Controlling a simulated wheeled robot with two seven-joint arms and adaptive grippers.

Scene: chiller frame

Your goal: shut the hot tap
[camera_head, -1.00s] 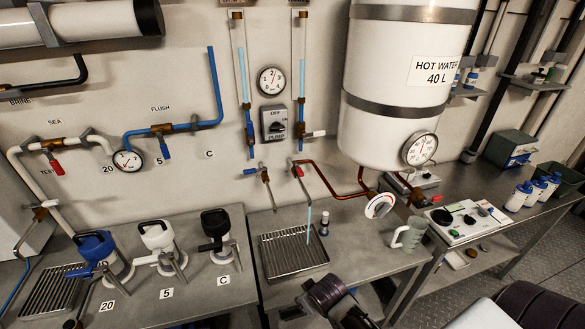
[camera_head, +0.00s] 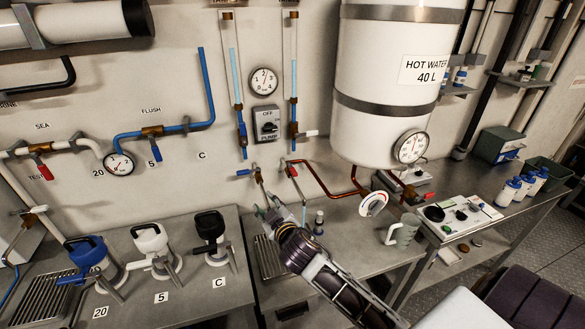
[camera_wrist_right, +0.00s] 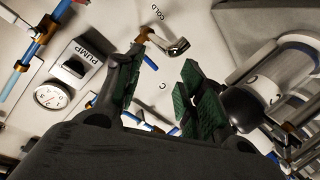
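The hot tap (camera_head: 291,171), with a red lever, sticks out from the wall at the end of the copper pipe. A thin pale blue stream (camera_head: 304,213) hangs below its spout. The cold tap (camera_head: 248,172), with a blue lever, is to its left; its metal spout also shows in the wrist view (camera_wrist_right: 166,43) by the COLD label. My right gripper (camera_head: 268,208) is above the drain grid, below the cold tap and left of the hot tap's stream. Its green-padded fingers (camera_wrist_right: 160,95) are apart and empty. I cannot make out the hot tap in the wrist view. My left gripper is out of view.
The white hot water tank (camera_head: 385,90) hangs to the right, with a white dial (camera_head: 373,204) below. The drain grid (camera_head: 265,258) is partly hidden by my arm.

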